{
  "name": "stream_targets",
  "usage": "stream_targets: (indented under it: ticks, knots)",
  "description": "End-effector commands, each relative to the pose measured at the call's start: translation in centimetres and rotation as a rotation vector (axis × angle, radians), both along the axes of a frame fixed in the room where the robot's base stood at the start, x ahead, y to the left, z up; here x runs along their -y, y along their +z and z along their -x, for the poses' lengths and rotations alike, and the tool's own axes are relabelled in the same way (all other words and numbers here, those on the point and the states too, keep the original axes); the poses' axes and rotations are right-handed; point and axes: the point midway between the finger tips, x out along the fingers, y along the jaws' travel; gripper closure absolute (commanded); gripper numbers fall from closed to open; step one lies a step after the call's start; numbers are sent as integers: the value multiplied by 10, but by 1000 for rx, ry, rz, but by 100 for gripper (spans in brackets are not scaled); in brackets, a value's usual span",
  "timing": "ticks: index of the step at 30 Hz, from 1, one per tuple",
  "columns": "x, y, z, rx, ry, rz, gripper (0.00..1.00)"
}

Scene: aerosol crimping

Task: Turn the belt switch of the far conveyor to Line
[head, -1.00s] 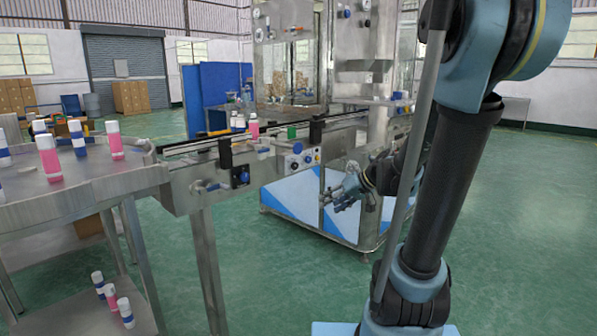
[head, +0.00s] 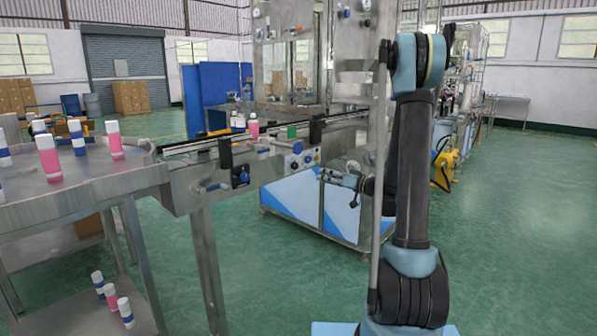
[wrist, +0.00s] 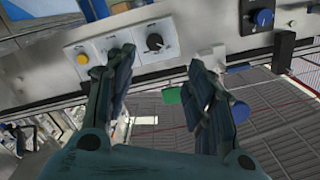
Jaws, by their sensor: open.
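A pale control panel (head: 302,160) is on the side of the conveyor (head: 262,152), in the middle of the head view. In the wrist view the panel (wrist: 125,45) carries a black rotary switch (wrist: 155,42) with a light pointer mark, and a yellow button (wrist: 82,58). The lettering around the switch is too small to read. My gripper (head: 328,176) is just right of the panel in the head view. In the wrist view my gripper (wrist: 162,60) is open and empty, its fingers either side of the switch, apparently not touching it.
A black box with a blue knob (head: 240,177) sits on the conveyor side left of the panel; the knob also shows in the wrist view (wrist: 263,18). A green part (wrist: 172,96) lies close to my right finger. A steel table (head: 95,185) with bottles stands at left.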

Motion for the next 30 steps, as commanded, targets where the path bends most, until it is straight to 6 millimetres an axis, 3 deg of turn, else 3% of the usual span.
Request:
stream_targets:
  ticks: [6,11,30]
  knots:
    - [3,-3,-10,31,-12,-26,51]
    - [-8,-3,-17,32,-11,-28,51]
    - [-95,-3,-85,30,-12,-27,51]
